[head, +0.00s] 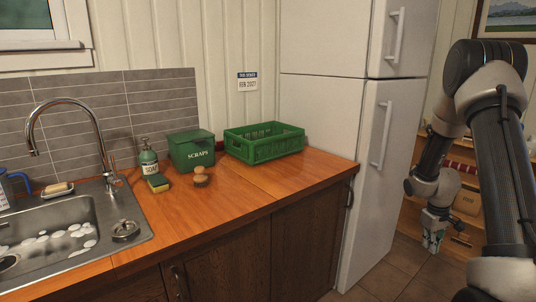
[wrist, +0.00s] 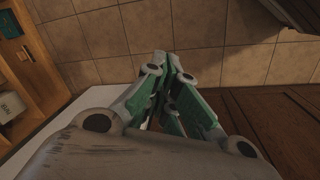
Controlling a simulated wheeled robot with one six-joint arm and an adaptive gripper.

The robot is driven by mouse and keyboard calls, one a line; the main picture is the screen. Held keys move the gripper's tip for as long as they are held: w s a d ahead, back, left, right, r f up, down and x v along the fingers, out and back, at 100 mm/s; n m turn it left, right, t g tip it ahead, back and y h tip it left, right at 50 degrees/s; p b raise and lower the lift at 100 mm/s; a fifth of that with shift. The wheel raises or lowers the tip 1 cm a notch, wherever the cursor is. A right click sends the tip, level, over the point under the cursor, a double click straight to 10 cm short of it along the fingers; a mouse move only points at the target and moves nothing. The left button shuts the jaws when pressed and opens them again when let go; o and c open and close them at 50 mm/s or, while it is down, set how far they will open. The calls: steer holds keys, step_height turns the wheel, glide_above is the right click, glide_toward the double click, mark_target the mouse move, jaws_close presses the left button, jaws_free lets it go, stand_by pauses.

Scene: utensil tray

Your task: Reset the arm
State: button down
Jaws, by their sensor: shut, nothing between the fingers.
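My gripper (head: 432,247) hangs at the right in the head view, low in front of a wooden shelf and away from the counter. It points down toward the tiled floor. In the wrist view my gripper (wrist: 172,62) shows its green-lined fingers brought together, with nothing held between them. My arm is folded at the right edge of the head view.
The wooden counter (head: 240,210) holds a green crate (head: 262,151), a green scraps bin (head: 190,158), a soap bottle (head: 148,162), a sponge (head: 158,184) and a sink (head: 95,250). A white fridge (head: 345,130) stands between counter and arm. Floor tiles (head: 405,283) are clear.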

steer(key=s+a+r+m+t, duration=0.1)
steer(key=s+a+r, duration=0.5)
steer(key=s+r, duration=0.3)
steer(key=s+a+r+m+t+y, duration=0.1)
steer(key=s+a+r, duration=0.5)
steer(key=s+r, duration=0.3)
steer(key=s+a+r+m+t, duration=0.1)
steer(key=s+a+r, duration=0.5)
steer(key=r, duration=0.8)
steer(key=shift+s+a+r+t+y, duration=0.15)
steer(key=shift+s+r+t+y, duration=0.25)
steer(key=shift+s, duration=1.4)
steer(key=shift+f, duration=0.15)
